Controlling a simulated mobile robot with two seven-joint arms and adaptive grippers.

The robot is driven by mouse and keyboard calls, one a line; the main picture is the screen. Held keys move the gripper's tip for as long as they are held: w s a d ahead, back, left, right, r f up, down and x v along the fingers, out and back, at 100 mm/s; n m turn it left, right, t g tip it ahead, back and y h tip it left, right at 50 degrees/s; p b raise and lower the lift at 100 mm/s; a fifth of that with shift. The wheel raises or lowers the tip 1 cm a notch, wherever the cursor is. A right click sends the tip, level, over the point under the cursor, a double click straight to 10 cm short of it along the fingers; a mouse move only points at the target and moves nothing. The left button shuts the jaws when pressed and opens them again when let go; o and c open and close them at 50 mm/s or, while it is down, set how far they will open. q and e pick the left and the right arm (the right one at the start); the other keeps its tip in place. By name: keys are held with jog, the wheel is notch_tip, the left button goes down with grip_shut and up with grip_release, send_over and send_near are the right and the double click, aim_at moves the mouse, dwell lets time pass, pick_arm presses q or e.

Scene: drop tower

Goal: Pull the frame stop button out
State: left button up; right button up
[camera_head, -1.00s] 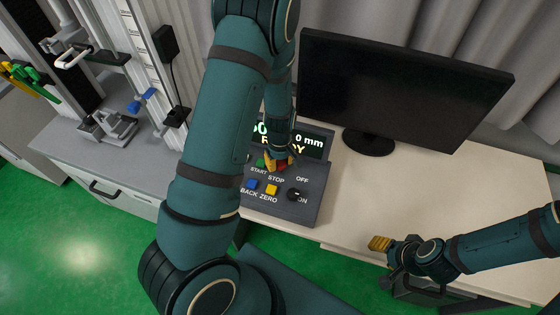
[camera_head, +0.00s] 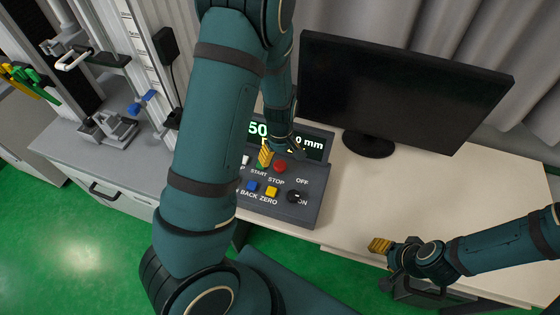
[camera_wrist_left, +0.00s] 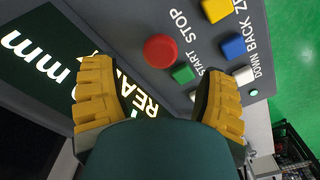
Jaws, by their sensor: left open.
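The red STOP button (camera_head: 280,166) is round and sits on the grey control console, just below its display. It also shows in the left wrist view (camera_wrist_left: 160,51), uncovered, in the gap between the fingertips. My left gripper (camera_head: 268,155) is over the console at the button's upper left, with a yellow fingertip beside the green START button. In the left wrist view, my left gripper (camera_wrist_left: 155,72) is open with nothing between its yellow fingers. My right gripper (camera_head: 384,246) hangs at the bench's front edge, away from the console; its opening is unclear.
Beside the red button are a green START button (camera_wrist_left: 183,74), a yellow ZERO button (camera_head: 271,191), a blue BACK button (camera_head: 252,186) and a black ON/OFF knob (camera_head: 294,196). A monitor (camera_head: 400,90) stands behind. The bench top (camera_head: 440,190) at right is clear.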

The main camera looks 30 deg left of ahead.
aim_at(280, 164)
pick_arm(q)
notch_tip(280, 164, up, 8)
jog(key=shift+f, duration=0.15)
dwell(0.6)
